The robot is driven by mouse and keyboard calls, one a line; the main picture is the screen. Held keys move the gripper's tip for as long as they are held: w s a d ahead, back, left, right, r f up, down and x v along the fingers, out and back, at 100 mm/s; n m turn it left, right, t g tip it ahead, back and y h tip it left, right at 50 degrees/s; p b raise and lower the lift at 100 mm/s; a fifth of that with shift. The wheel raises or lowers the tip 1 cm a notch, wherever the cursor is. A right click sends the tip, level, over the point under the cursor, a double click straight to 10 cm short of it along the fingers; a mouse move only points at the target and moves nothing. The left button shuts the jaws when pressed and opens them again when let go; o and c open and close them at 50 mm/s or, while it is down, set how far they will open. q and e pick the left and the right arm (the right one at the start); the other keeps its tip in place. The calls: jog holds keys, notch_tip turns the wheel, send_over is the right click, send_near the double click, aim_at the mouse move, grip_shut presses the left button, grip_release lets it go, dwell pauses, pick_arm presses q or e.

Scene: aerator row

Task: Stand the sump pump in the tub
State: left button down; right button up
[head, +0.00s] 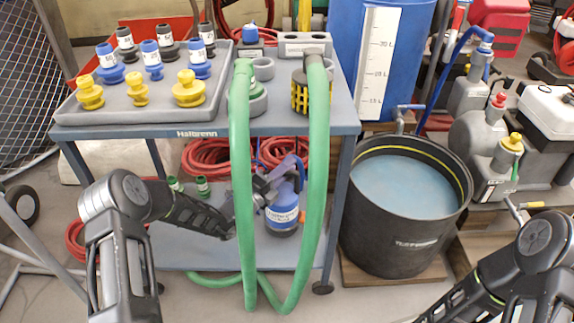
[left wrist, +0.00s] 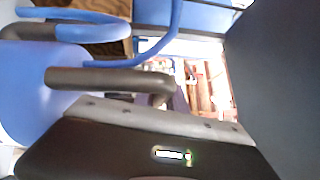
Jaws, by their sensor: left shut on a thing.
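The sump pump (head: 283,210) is blue with a white label and a dark base. It is upright at the cart's lower shelf, partly behind the green hose; I cannot tell whether its base touches the shelf. My left gripper (head: 270,184) reaches in between the hose's hanging lengths and is shut at the pump's top, apparently on its handle. The hose hides part of the grip. Blue pump parts (left wrist: 25,95) fill the left of the left wrist view. The black tub (head: 385,235) stands right of the cart with bluish water in it. My right gripper is out of view.
The green hose (head: 240,200) hangs in front of the shelf. The cart's leg (head: 338,215) stands between pump and tub. Grey jugs (head: 475,145) crowd the tub's right.

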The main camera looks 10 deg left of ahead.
aim_at(287, 186)
pick_arm(q)
jog(key=shift+f+b, duration=0.45)
jog(key=shift+f, duration=1.1)
jog(key=c, duration=1.8)
grip_release()
jog(key=shift+f, duration=0.25)
jog(key=o, duration=0.4)
jog(key=shift+o, duration=0.2)
